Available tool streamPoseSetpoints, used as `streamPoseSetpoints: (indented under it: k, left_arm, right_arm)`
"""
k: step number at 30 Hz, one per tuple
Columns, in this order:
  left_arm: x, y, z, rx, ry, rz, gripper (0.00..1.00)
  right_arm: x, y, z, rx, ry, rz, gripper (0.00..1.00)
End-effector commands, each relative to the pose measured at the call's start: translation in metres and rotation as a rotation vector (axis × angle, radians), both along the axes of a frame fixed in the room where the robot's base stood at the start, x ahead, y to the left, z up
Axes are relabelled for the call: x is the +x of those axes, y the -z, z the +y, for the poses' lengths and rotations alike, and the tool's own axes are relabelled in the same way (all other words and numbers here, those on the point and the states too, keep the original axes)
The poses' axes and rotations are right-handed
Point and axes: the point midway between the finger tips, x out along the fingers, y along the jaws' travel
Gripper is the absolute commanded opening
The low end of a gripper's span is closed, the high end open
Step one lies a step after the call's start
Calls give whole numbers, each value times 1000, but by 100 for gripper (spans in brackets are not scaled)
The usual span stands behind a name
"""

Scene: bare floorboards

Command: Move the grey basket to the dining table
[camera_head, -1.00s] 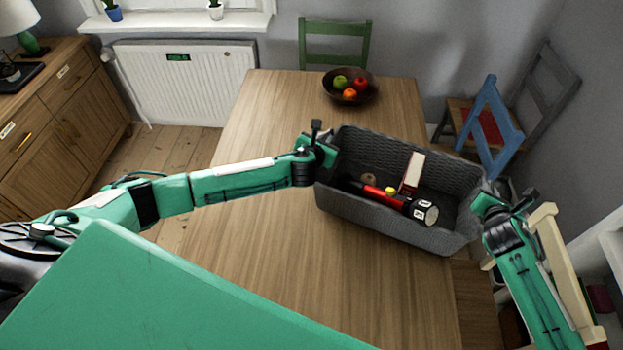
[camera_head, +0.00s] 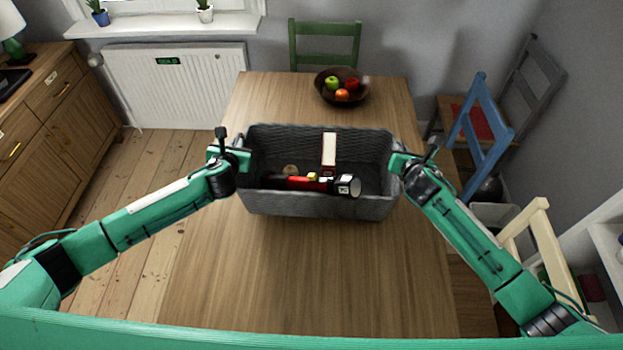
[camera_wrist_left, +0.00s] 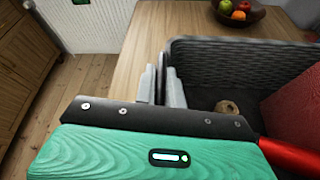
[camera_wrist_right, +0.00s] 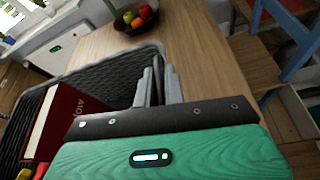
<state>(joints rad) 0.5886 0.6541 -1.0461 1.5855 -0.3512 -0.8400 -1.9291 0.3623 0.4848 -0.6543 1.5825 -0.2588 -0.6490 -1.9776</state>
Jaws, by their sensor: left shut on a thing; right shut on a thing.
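The grey woven basket (camera_head: 318,204) is level over the middle of the wooden dining table (camera_head: 300,270); I cannot tell whether its bottom touches the tabletop. It holds a red and black flashlight (camera_head: 312,184), a book (camera_head: 329,150), a small yellow item and a round brown item. My left gripper (camera_head: 240,158) is shut on the basket's left end wall, and its fingers show on the rim in the left wrist view (camera_wrist_left: 165,85). My right gripper (camera_head: 402,163) is shut on the right end wall, also seen in the right wrist view (camera_wrist_right: 155,85).
A dark fruit bowl (camera_head: 341,88) stands at the table's far end, behind the basket. A green chair (camera_head: 325,42) is beyond it. Blue (camera_head: 480,140) and cream (camera_head: 545,245) chairs stand on the right. The near tabletop is clear.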

Motion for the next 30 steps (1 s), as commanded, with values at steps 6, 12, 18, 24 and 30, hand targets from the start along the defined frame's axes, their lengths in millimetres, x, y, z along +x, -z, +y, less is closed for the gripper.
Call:
streamPoseSetpoints:
  k: [6,12,18,24,30]
  left_arm:
    - [1,-5,0,-1,-1,-4,0]
    - [0,-2,0,0,-1,1,15]
    - [0,-2,0,0,0,0,32]
    - [-1,-2,0,0,0,0,32]
    - [-16,-8,-1,-1,2,-1,32]
  right_arm:
    - [1,-5,-1,0,1,-5,0]
    - [0,-2,-1,-1,1,0,15]
    - [0,-2,-1,0,1,0,32]
    - [0,-2,0,0,1,0,32]
    - [0,-2,0,0,0,0,32]
